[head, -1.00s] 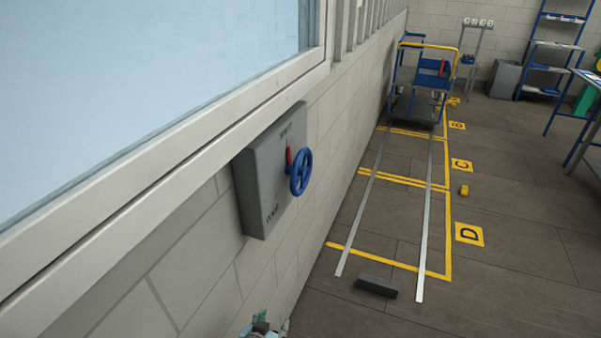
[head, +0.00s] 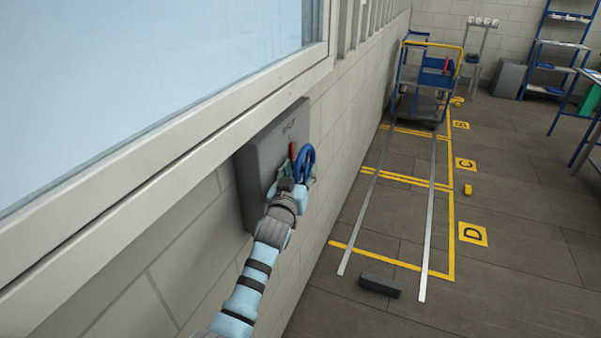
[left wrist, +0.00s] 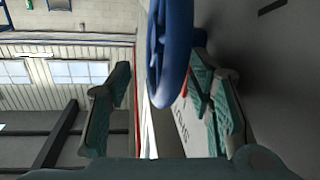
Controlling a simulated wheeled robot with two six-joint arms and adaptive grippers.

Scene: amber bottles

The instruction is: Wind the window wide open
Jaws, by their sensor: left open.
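The blue handwheel (head: 307,160) stands out from a grey wall box (head: 262,165) below the window (head: 150,80). A red part (head: 292,151) shows beside the wheel. My left gripper (head: 298,178) is at the lower part of the wheel, partly hiding it and the box. In the left wrist view the wheel's rim (left wrist: 172,75) lies between the open fingers, closer to the right finger (left wrist: 212,100) than to the left finger (left wrist: 107,108). I cannot tell whether either finger touches it. My right gripper is not in view.
The white window frame (head: 190,122) runs along the wall above the box. A blue trolley (head: 425,85) stands farther along the wall on metal rails. A dark block (head: 379,286) lies on the floor by the near rail ends. The floor at right is mostly clear.

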